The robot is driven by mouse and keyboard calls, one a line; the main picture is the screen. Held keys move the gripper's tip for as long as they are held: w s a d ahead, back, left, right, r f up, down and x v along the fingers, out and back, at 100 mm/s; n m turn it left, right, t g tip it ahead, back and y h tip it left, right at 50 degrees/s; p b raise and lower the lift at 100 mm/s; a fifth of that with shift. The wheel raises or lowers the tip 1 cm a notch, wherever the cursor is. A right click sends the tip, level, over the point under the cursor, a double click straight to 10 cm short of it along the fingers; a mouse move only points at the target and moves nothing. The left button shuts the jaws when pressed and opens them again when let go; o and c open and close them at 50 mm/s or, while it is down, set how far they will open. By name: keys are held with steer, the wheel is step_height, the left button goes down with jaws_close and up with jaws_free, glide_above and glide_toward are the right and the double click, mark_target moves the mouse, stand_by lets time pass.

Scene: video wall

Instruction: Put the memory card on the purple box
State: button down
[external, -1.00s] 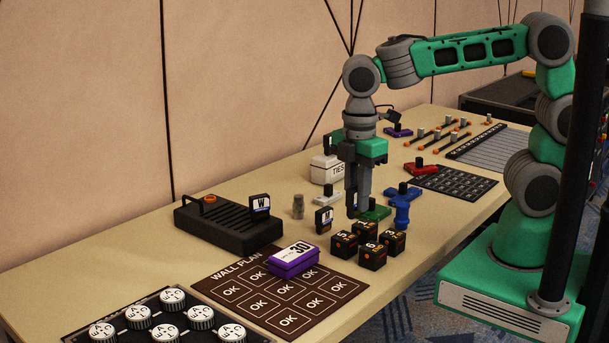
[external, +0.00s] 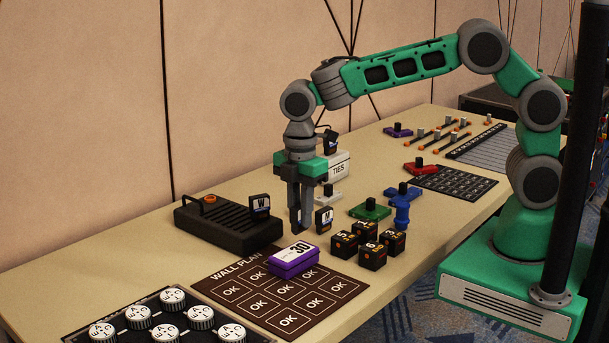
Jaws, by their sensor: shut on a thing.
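The purple box (external: 292,262), with a white label marked 30 on top, lies on the brown wall plan mat. My gripper (external: 299,226) points down above and behind the box, apart from it. Its fingers are shut on what seems to be the memory card; the fingers hide most of it, and only a dark bit shows at the tips. Nothing rests on top of the box.
Several black numbered cubes (external: 372,256) stand right of the box. A black slotted device (external: 228,228) is at the left. The wall plan mat (external: 341,289) is flat around the box.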

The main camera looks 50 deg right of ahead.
steer(key=shift+w+a+f, duration=0.3)
steer(key=shift+w+f, duration=0.3)
steer(key=shift+f, duration=1.95)
steer(key=c, duration=1.3)
jaws_free()
step_height(320, 180, up, 12)
steer(key=s+d+r+m+t, duration=0.1)
steer(key=s+d+m, duration=0.3)
steer(key=d, duration=0.5)
steer(key=s+d+r+m+t, duration=0.1)
steer(key=s+d+r+m, duration=0.1)
steer(key=d+m, duration=0.55)
steer(key=s+d+f+m+t, duration=0.1)
steer(key=s+d+f+m, duration=0.3)
steer(key=s+d+m, duration=0.2)
steer(key=s+d, duration=0.2)
steer(key=d, duration=0.1)
steer(key=shift+s+d+f, duration=0.3)
steer(key=shift+f, duration=0.05)
steer(key=shift+m, duration=0.25)
